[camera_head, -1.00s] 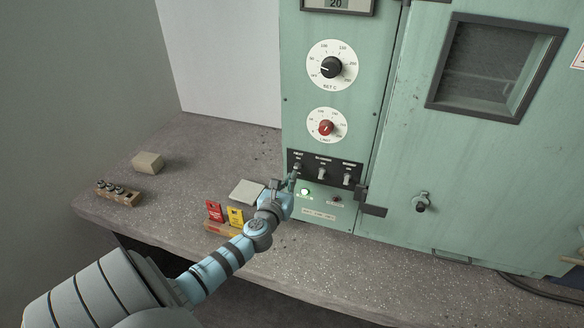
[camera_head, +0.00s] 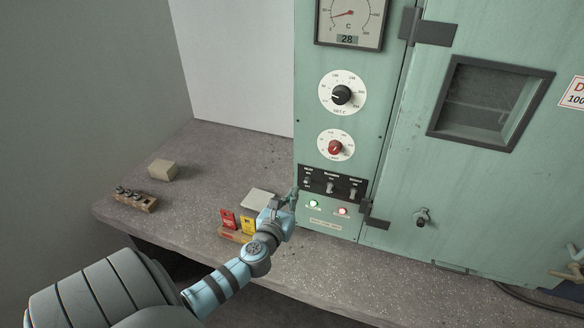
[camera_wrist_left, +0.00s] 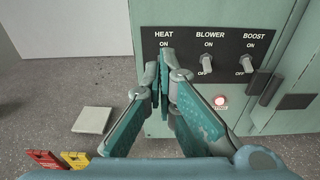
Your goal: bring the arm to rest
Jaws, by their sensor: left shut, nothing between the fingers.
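My left gripper (camera_head: 293,194) is shut and empty, at the left edge of the switch panel (camera_head: 333,186) on the green oven cabinet (camera_head: 385,170). In the left wrist view its fingers (camera_wrist_left: 162,62) are together below the HEAT label and hide the HEAT switch. In the head view the HEAT switch (camera_head: 307,181) shows just right of the fingertips. The BLOWER switch (camera_wrist_left: 207,65) and BOOST switch (camera_wrist_left: 246,64) are clear of the fingers. My right gripper is not in view.
On the bench (camera_head: 190,190) are a beige block (camera_head: 162,170), a wooden holder with knobs (camera_head: 135,199), a pale square plate (camera_head: 258,199), and red (camera_head: 228,218) and yellow (camera_head: 248,225) tags. The back left bench is mostly free. A door latch (camera_head: 375,216) juts out right of the panel.

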